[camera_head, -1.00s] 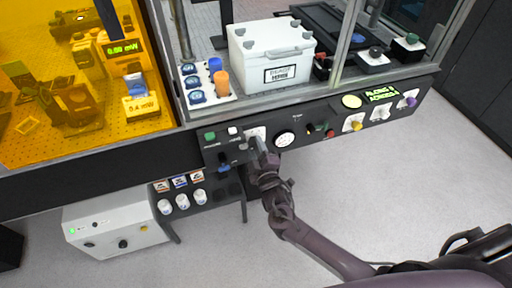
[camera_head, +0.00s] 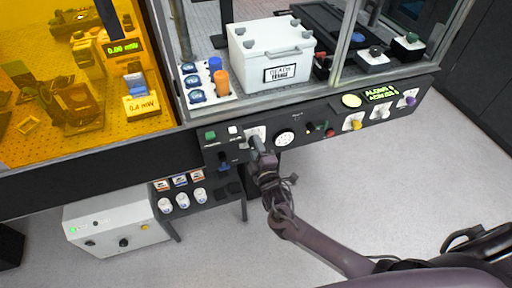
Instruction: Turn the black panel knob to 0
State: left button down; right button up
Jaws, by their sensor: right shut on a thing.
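The control panel (camera_head: 330,120) runs along the front edge of the bench. My right gripper (camera_head: 257,146) reaches up to the panel from below and is shut at a white dial plate (camera_head: 257,131). The black panel knob is mostly hidden behind the fingers there, and I cannot read where it points. My left gripper is not in view.
A round white gauge (camera_head: 285,138) sits just right of my gripper. A blue knob (camera_head: 224,162) and a green button (camera_head: 210,135) are to its left. Yellow (camera_head: 356,125) and purple (camera_head: 410,101) knobs are further right. Open floor lies below the panel.

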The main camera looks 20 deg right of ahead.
jog(key=o, duration=1)
jog(key=shift+s, duration=0.1)
jog(key=s, duration=0.7)
jog(key=shift+s+f+b, duration=0.1)
jog(key=shift+s+b, duration=0.25)
jog(key=shift+b, duration=0.05)
jog(key=shift+f, duration=0.1)
